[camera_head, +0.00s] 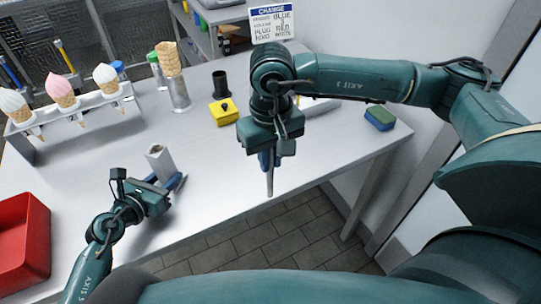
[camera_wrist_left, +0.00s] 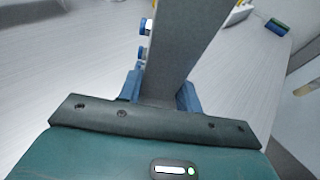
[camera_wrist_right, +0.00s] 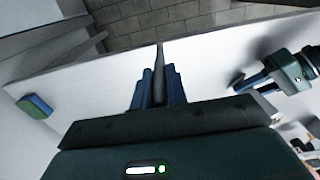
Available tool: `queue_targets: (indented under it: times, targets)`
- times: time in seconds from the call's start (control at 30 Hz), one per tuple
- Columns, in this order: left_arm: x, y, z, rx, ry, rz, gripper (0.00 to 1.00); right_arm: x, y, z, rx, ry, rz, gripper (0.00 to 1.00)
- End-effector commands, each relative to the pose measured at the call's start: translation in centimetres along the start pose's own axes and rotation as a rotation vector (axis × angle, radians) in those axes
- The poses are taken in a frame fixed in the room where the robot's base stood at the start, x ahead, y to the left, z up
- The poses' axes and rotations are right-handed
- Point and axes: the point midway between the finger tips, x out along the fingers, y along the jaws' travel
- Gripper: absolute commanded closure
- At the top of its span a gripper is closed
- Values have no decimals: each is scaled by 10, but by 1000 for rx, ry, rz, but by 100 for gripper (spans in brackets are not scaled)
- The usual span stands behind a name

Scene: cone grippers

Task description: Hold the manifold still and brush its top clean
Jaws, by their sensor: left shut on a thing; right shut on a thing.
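The manifold, a grey block (camera_head: 160,162), stands at the near middle of the table in the head view. My left gripper (camera_head: 172,186) is shut on it; in the left wrist view the grey block (camera_wrist_left: 180,50) rises between the blue fingers. My right gripper (camera_head: 268,160) is shut on a thin grey tool (camera_head: 269,185), seemingly the brush. It points down near the table's front edge, to the right of the manifold and apart from it. In the right wrist view the tool (camera_wrist_right: 160,65) sits between the fingers; its bristles cannot be made out.
A yellow block (camera_head: 223,112), a black cup (camera_head: 220,83) and a metal holder with a cone (camera_head: 168,60) stand behind. A rack of ice cream cones (camera_head: 75,125) is at left, a red bin (camera_head: 22,240) at near left. A green-and-blue sponge (camera_head: 380,117) lies at right.

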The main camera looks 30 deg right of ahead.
Motion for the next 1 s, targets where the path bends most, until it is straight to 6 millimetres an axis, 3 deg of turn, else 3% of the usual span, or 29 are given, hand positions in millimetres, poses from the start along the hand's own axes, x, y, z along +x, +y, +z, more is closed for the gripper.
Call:
queue_targets:
  times: [0.53, 1.0]
  targets:
    - [0, 1, 1, 81, -1, -260, 100, 0, 0, 0, 0, 0, 0, 100]
    - [0, 0, 1, 84, -2, -268, 100, 0, 0, 0, 0, 0, 0, 100]
